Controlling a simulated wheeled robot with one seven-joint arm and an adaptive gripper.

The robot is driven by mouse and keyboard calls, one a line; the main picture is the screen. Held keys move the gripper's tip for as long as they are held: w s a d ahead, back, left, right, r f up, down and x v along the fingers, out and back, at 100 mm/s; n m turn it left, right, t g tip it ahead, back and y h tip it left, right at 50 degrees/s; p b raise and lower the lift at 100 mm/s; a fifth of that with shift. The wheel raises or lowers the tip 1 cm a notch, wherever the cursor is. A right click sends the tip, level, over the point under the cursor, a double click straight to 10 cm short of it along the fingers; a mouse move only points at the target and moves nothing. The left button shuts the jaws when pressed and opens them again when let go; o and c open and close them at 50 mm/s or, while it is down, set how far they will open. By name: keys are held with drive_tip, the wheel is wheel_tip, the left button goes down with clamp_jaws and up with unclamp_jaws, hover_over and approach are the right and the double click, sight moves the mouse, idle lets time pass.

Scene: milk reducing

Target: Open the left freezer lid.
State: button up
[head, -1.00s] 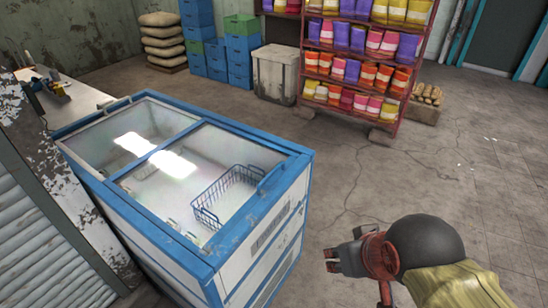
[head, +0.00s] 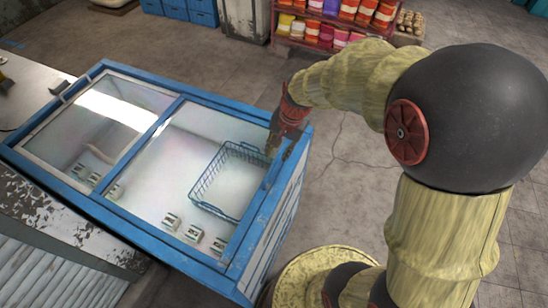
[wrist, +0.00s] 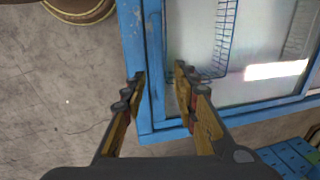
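The chest freezer (head: 150,232) has a blue frame and two glass lids side by side. The left lid (head: 95,125) and right lid (head: 185,150) both look shut. A small dark handle (head: 58,88) shows at the left lid's outer end. My gripper (head: 272,146) is over the freezer's right end, at the right lid's outer edge. In the wrist view my gripper (wrist: 160,76) is open, its two fingers on either side of the blue edge and handle strip. Whether the fingers touch it I cannot tell.
A wire basket (head: 225,180) and several small cartons (head: 192,234) are inside the freezer under the glass. A counter (head: 30,85) adjoins the freezer's left end. A shelf of colourful packets (head: 335,25) stands behind. The floor (head: 350,145) right of the freezer is clear.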

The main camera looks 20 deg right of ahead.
sight(273, 165)
drive_tip(key=f, duration=0.2)
drive_tip(key=f+b, duration=0.1)
drive_tip(key=f, duration=0.1)
drive_tip(key=a+f, duration=0.1)
drive_tip(key=f, duration=0.2)
drive_tip(key=shift+w+b, duration=0.3)
drive_tip(key=shift+w, duration=0.1)
drive_tip(key=shift+c, duration=0.2)
clamp_jaws()
idle(0.4)
